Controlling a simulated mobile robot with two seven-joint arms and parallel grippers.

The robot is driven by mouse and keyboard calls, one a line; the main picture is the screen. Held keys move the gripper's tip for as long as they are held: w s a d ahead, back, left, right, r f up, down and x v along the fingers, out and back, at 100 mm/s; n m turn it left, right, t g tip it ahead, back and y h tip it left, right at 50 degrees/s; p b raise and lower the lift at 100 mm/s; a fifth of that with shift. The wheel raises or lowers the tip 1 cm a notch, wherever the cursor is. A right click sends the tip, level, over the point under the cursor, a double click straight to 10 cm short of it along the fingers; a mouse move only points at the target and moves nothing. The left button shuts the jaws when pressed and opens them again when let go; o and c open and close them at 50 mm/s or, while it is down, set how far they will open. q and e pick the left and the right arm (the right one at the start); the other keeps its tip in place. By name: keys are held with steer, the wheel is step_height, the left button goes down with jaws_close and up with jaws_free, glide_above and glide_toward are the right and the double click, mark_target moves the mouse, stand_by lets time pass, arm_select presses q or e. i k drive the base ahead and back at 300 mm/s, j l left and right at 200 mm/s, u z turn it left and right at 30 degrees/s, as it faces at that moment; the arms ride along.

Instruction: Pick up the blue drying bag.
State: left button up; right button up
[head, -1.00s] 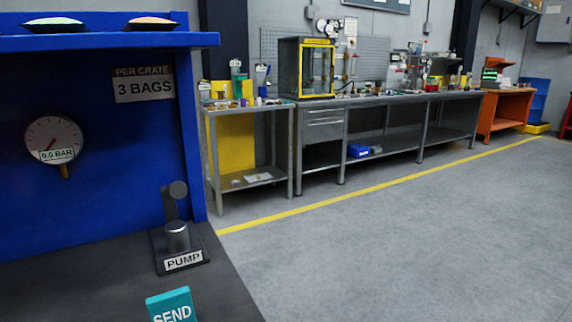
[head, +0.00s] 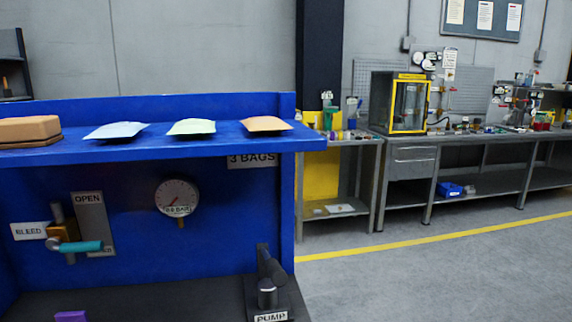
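The pale blue drying bag (head: 116,131) lies flat on the blue upper shelf (head: 70,108), its near edge close to the shelf's front edge. To its right on the same shelf lie a pale green bag (head: 192,126) and a peach-orange bag (head: 266,124). Neither of my grippers shows in the head view, so I cannot see where they are relative to the bag.
A brown box (head: 30,130) sits on the shelf left of the blue bag. Below are a bleed valve with a teal handle (head: 82,246), a gauge (head: 177,198), a pump (head: 268,290) and a purple object (head: 70,316). Open floor (head: 450,270) lies right.

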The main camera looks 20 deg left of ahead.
mark_target(120, 130)
steer(key=l+u, duration=0.25)
steer(key=u, duration=0.25)
steer(key=l+u, duration=0.25)
steer(key=u, duration=0.2)
